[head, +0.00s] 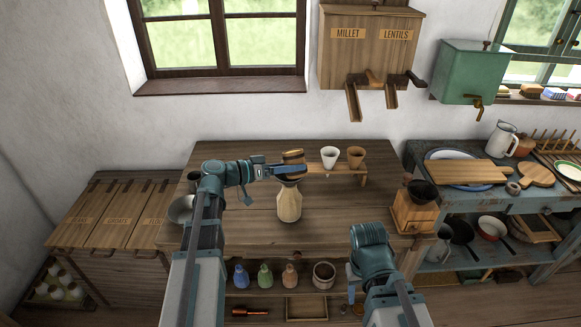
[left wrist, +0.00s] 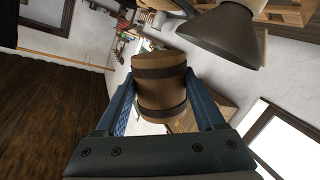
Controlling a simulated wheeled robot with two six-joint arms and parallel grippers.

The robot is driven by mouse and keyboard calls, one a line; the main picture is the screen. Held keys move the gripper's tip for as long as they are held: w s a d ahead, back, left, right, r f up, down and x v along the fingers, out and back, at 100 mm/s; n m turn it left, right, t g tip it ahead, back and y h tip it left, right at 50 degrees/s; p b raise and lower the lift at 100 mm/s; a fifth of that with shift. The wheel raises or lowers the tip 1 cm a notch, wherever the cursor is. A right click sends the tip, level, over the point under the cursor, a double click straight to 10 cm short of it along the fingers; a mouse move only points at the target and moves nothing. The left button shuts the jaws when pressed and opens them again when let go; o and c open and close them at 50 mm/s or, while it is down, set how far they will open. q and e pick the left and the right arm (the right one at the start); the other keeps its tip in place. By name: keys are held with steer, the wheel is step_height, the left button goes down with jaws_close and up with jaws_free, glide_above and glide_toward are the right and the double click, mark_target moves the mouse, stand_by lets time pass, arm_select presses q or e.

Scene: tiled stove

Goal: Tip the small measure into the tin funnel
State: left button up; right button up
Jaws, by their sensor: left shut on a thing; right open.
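My left gripper (head: 280,170) is shut on the small wooden measure (head: 293,158), which has dark bands. The measure is held tipped over above the tin funnel (head: 288,180), which sits in the neck of a pale bottle (head: 289,204) on the table. In the left wrist view the measure (left wrist: 160,88) is between the two fingers, and the grey funnel (left wrist: 225,35) shows close by at the upper right. The mouth of the measure and any contents cannot be made out. My right gripper (head: 353,285) is low at the table's front, open, partly hidden by its own arm.
A small wooden stand (head: 336,171) behind the bottle holds a white cup (head: 330,157) and a brown cup (head: 355,157). A grinder (head: 415,210) stands at the table's right edge, and a metal bowl (head: 181,209) at the left. The tabletop (head: 335,210) right of the bottle is clear.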

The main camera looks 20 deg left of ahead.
arm_select(q)
steer(key=shift+s+d+n, duration=0.1)
steer(key=shift+s+n, duration=0.05)
steer(key=shift+n, duration=0.75)
stand_by(0.9)
steer(key=shift+n+g+h, duration=0.4)
steer(key=shift+n, duration=0.4)
stand_by(0.8)
steer(key=shift+n+b, duration=0.3)
steer(key=shift+n, duration=0.6)
steer(key=shift+s, duration=0.1)
steer(key=shift+f+h, duration=0.15)
steer(key=shift+h, duration=0.15)
stand_by(0.5)
